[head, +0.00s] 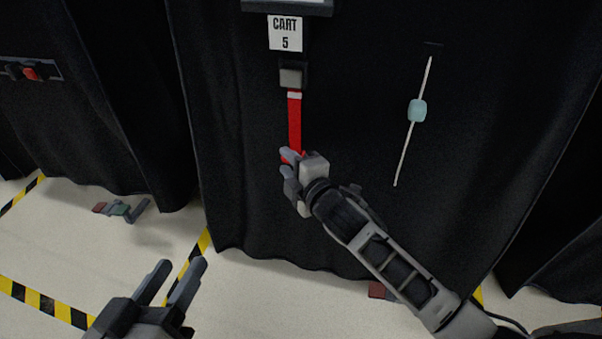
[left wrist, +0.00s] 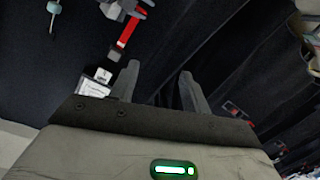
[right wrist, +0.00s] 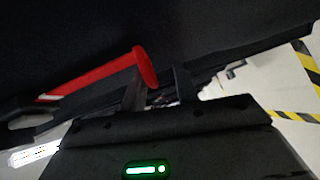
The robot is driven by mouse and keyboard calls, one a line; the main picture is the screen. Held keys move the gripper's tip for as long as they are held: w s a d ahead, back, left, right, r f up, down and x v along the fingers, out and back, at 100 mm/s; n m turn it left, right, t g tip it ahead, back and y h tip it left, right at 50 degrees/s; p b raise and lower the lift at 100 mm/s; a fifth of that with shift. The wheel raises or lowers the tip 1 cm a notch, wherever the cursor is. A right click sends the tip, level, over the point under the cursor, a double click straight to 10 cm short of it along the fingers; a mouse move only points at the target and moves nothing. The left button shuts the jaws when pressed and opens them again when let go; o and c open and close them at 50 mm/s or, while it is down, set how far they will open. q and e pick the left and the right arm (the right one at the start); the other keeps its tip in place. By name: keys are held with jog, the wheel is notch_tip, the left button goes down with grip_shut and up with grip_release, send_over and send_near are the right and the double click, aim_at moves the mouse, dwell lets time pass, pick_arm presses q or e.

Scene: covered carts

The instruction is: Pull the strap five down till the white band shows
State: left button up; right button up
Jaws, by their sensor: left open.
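The red strap (head: 294,125) hangs from a grey buckle (head: 291,76) under the "CART 5" label (head: 285,34). A white band (head: 294,95) shows on it just below the buckle. My right gripper (head: 289,165) is at the strap's lower end. In the right wrist view the strap's flared red end (right wrist: 147,68) overlaps one finger; a gap shows between the fingers (right wrist: 162,88), and the other finger stands clear of the red end. My left gripper (head: 178,280) is open and empty, low at the left and away from the strap.
A pale blue bead on a white rod (head: 417,110) hangs right of the strap against the black cover (head: 240,150). Another cart's red-and-black fitting (head: 30,72) is at far left. Yellow-black floor tape (head: 45,303) and small floor-level parts (head: 120,209) lie below. The floor at left is mostly bare.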

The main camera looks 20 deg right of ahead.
pick_arm(q)
jog(key=p, duration=0.2)
jog(key=a+f+m+g+y+p, duration=0.1)
jog(key=p, duration=0.1)
jog(key=shift+s+a+f+y, duration=0.15)
jog(key=shift+s+f+y, duration=0.05)
jog(key=shift+s+y, duration=0.15)
pick_arm(e)
jog(key=v, duration=1.5)
jog(key=shift+s, duration=0.35)
